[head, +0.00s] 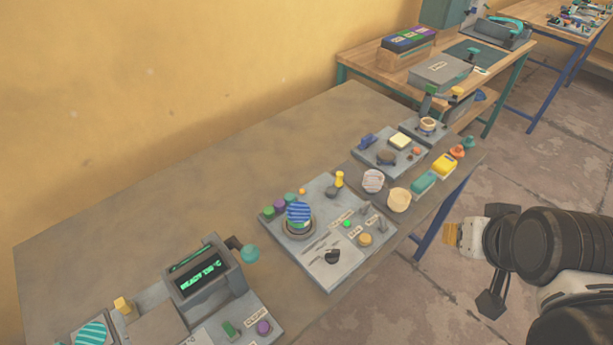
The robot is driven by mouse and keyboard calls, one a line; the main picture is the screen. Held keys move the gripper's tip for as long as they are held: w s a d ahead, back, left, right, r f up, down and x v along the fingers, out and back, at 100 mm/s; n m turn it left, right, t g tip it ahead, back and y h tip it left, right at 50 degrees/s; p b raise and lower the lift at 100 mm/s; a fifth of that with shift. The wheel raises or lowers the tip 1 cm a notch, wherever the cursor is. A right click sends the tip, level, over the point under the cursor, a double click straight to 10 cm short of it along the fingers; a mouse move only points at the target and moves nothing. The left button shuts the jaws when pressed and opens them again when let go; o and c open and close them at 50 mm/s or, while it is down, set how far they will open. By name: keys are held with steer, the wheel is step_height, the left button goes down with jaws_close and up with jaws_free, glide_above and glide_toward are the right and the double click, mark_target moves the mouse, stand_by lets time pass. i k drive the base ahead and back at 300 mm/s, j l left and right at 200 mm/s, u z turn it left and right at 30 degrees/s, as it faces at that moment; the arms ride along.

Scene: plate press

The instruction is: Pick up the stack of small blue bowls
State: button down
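I cannot make out a clear stack of small blue bowls. My gripper (468,262) is at the right, in front of the table's right edge and well apart from the striped piece. Its fingers are small and partly turned away, so I cannot tell whether it is open or shut. I see nothing held in it.
The brown table (150,190) has a wide clear stretch along the wall. A grey device with a green display (205,270) stands at the front left. Several small parts, including a yellow block (444,164), line the right edge. Another bench (365,62) stands behind.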

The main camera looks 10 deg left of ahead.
mark_target(298, 213)
steer(key=k+j+u, duration=0.2)
steer(key=u, duration=0.15)
steer(key=k+j+u, duration=0.55)
steer(key=u, duration=0.15)
